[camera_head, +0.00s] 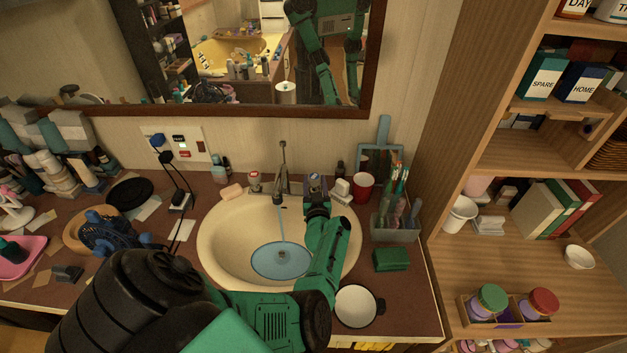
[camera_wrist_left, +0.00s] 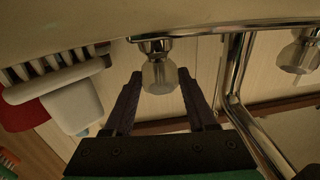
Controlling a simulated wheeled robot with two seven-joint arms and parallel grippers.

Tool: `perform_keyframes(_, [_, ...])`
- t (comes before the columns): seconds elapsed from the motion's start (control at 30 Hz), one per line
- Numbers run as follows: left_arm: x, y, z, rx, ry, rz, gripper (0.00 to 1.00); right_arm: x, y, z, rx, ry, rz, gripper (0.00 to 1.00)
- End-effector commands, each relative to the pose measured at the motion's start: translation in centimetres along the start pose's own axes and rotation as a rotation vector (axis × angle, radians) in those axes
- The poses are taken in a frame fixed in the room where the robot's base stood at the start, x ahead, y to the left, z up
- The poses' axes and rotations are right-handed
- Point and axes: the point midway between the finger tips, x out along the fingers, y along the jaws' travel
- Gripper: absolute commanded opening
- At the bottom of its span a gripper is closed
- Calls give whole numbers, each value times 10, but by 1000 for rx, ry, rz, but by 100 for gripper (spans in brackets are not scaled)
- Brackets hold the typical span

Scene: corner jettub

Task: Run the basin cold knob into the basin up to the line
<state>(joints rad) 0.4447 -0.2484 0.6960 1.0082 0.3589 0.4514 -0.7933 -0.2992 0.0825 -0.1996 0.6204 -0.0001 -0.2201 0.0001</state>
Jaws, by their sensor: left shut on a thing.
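The basin (camera_head: 214,252) is cream and set in the brown counter. A thin stream of water (camera_head: 281,222) falls from the chrome faucet (camera_head: 283,170) into a blue pool (camera_head: 280,262) at its bottom. I cannot make out a line on the wall. My left gripper (camera_head: 316,184) is at the cold knob, right of the faucet, and largely hides it in the head view. In the left wrist view the clear cold knob (camera_wrist_left: 159,76) sits between the fingers of my left gripper (camera_wrist_left: 160,84), which is shut on it. The other knob (camera_head: 254,181), with a red mark, is left of the faucet.
A red cup (camera_head: 362,187), a brush holder (camera_head: 395,226) and a green sponge (camera_head: 392,260) stand right of the basin. Soap (camera_head: 232,192) lies on the left. A wooden shelf (camera_head: 480,268) bounds the right.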

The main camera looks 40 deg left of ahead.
Motion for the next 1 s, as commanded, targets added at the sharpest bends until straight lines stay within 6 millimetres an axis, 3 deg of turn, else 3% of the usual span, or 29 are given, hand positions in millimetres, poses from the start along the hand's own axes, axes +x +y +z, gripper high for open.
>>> perform_keyframes(0.3, [1,3,0,-1,2,-108,1,7,-1,1,1,0,-1,50])
perform_keyframes(0.73, [1,2,-1,1,3,-121,1,8,-4,1,2,0,-4,50])
perform_keyframes(0.77, [1,2,-1,1,3,-121,61,8,-4,1,2,0,-4,50])
perform_keyframes(0.83, [1,2,-1,1,3,-121,87,8,-4,1,2,0,-4,50])
perform_keyframes(1.0, [1,2,-1,0,3,-121,87,8,-4,1,1,0,-5,50])
